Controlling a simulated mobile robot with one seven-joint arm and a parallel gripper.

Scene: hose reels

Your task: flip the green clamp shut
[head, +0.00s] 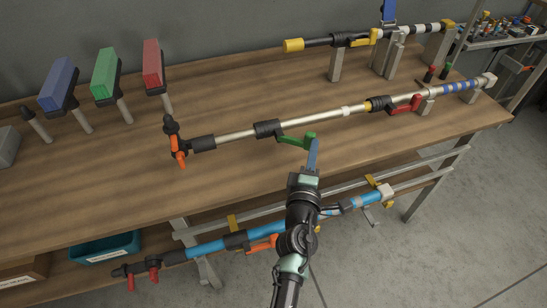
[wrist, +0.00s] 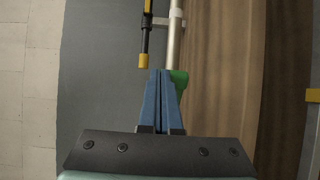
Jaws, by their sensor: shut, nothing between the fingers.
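The green clamp lever (head: 293,140) is hinged at a black collar (head: 268,129) on the long silver pole (head: 325,116). It angles away from the pole toward the table's front side, with a gap between its free end and the pole. My gripper (head: 314,145), with blue fingers, is shut and empty at the lever's free end. In the wrist view the fingers (wrist: 161,74) are together, and the green lever (wrist: 181,78) shows just right of them, partly hidden behind them. I cannot tell whether they touch.
The same pole has a red lever (head: 405,105) and an orange-handled end (head: 178,150). Blue, green and red blocks stand at the back left. A blue pole (head: 205,246) lies below the wooden tabletop (head: 100,195).

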